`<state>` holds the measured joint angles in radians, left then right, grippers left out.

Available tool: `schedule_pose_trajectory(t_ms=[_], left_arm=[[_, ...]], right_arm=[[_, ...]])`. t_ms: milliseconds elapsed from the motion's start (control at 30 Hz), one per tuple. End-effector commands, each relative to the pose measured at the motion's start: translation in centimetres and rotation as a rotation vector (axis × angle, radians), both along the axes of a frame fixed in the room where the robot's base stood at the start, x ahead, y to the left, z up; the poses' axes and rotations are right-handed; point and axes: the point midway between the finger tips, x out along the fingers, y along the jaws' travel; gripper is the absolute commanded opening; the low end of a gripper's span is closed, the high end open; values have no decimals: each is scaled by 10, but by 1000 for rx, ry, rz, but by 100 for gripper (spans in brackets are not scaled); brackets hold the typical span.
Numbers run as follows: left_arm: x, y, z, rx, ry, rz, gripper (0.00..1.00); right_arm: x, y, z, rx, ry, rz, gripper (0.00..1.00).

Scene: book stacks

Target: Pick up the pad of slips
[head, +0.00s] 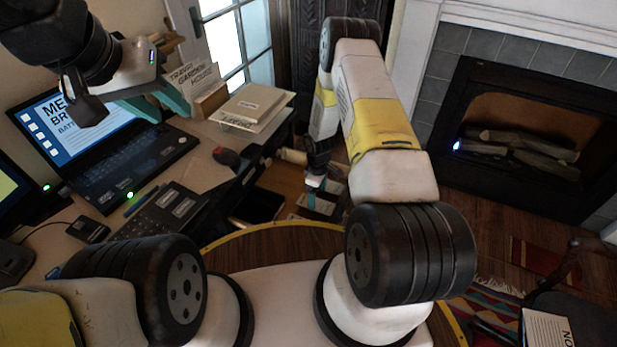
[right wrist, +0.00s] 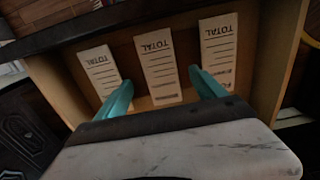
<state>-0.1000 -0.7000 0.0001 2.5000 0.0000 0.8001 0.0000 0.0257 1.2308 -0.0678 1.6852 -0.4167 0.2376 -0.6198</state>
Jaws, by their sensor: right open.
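Three white printed slips or pads headed TOTAL lie side by side in a wooden drawer or tray in the right wrist view: left (right wrist: 99,70), middle (right wrist: 158,68) and right (right wrist: 218,48). I cannot tell how thick each is. My right gripper (right wrist: 162,90) is open, its teal fingers apart on either side of the middle one's lower part, with nothing visibly held.
The wooden tray wall (right wrist: 268,60) rises right of the slips. A fireplace (head: 530,135) stands at right.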

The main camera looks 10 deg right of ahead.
Motion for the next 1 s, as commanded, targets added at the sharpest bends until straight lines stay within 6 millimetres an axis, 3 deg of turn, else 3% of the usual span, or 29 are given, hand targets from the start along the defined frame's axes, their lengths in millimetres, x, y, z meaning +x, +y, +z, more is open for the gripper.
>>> schedule_pose_trajectory(t_ms=[200, 500, 833, 1000], left_arm=[[0, 0, 0, 0, 0, 0, 36], [0, 0, 0, 0, 0, 0, 36], [0, 0, 0, 0, 0, 0, 36], [0, 0, 0, 0, 0, 0, 36]], right_arm=[[-2, -2, -32, -1, 1, -1, 80], [-2, -2, -37, -1, 1, -1, 80], [-2, -2, -36, -1, 1, -1, 17], [-2, -2, -36, -1, 1, -1, 16]])
